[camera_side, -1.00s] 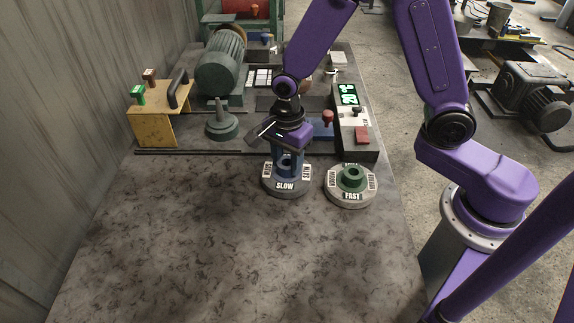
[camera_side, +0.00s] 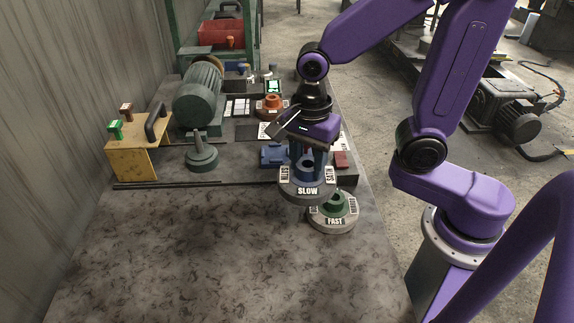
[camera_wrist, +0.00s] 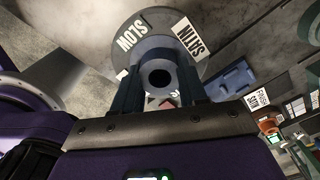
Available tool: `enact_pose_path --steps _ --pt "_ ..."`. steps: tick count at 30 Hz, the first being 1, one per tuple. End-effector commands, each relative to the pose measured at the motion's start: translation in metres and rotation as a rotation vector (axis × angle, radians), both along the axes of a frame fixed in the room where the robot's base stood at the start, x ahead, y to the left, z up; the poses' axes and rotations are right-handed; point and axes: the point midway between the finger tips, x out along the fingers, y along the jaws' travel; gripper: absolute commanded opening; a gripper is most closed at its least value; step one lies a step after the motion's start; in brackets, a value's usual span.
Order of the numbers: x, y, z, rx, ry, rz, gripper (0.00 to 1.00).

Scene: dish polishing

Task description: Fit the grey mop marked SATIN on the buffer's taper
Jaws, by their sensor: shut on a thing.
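The grey mop (camera_side: 306,200) has a blue hub and white labels reading SLOW and SATIN. My gripper (camera_side: 306,160) is shut on its hub and holds it level above the table, partly in front of a second mop in the side view. In the wrist view the held mop (camera_wrist: 145,22) shows its labels and the dark round bore of the hub between my fingers. The buffer is a dark green motor (camera_side: 197,100) at the left.
A grey mop with a green hub marked FAST (camera_side: 330,224) sits on the table below the held one. A yellow stand (camera_side: 140,152) with green and brown knobs is at the far left. A blue block (camera_side: 272,155) lies left of my gripper. The front tabletop is clear.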

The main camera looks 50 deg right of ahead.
Motion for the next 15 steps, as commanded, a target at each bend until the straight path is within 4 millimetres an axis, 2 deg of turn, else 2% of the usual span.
enact_pose_path --steps 6,15 --pt "-0.025 -0.01 0.012 0.003 -0.004 0.0 0.05" --pt "-0.045 -0.017 0.022 0.001 -0.002 0.005 0.05"
